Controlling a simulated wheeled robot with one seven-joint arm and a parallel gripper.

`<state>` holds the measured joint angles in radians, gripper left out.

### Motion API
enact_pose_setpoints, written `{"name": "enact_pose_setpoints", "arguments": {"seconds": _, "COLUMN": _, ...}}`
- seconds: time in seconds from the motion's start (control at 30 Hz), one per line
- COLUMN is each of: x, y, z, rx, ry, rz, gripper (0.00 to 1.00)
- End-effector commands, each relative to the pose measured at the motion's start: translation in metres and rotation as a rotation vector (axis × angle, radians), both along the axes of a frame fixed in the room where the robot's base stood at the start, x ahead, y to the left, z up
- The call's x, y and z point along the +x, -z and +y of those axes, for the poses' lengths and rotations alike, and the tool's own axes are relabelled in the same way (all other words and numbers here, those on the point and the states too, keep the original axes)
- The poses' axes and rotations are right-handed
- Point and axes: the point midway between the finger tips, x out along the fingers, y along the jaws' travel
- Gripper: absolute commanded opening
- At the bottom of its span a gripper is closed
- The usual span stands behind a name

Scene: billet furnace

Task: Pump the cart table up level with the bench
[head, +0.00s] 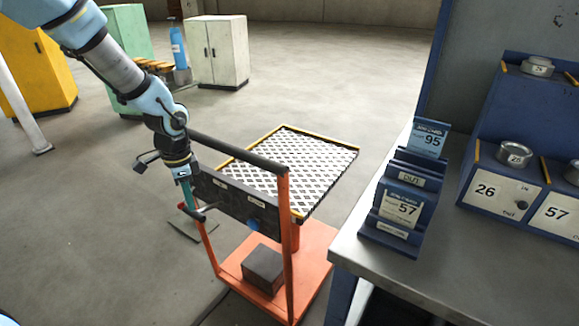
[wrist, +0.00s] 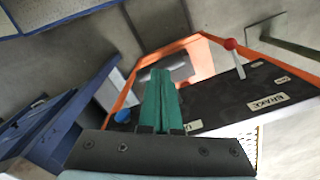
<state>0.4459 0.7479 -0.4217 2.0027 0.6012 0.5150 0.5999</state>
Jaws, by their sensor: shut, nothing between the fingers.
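The cart (head: 305,246) has an orange base and frame, and a perforated table top (head: 285,165) with yellow edging. Its top appears lower than the grey bench top (head: 450,215). A black control panel (head: 235,197) spans the cart's handle end; in the wrist view the panel (wrist: 220,105) shows a BRAKE label, a red-knobbed lever (wrist: 235,58) and a blue knob (wrist: 122,115). My gripper (head: 187,200) is shut and empty, pointing down beside the panel's left end. Its green fingers (wrist: 160,95) show together in the wrist view; contact with the cart cannot be told.
A dark block (head: 263,268) sits on the cart's base. The bench stands right of the cart, with card holders (head: 400,205) and a blue labelled rack (head: 500,185). Cabinets (head: 217,50) and a blue cylinder (head: 178,48) stand behind. The floor left of the cart is mostly clear.

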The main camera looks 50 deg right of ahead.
Motion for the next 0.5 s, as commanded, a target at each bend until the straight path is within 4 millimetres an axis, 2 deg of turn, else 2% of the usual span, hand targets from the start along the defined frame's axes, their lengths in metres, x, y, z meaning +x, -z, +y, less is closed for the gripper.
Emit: {"name": "enact_pose_setpoints", "arguments": {"seconds": 0.5, "x": -0.001, "y": 0.038, "z": 0.003, "rx": -0.001, "ry": 0.001, "rz": 0.0, "gripper": 0.0}}
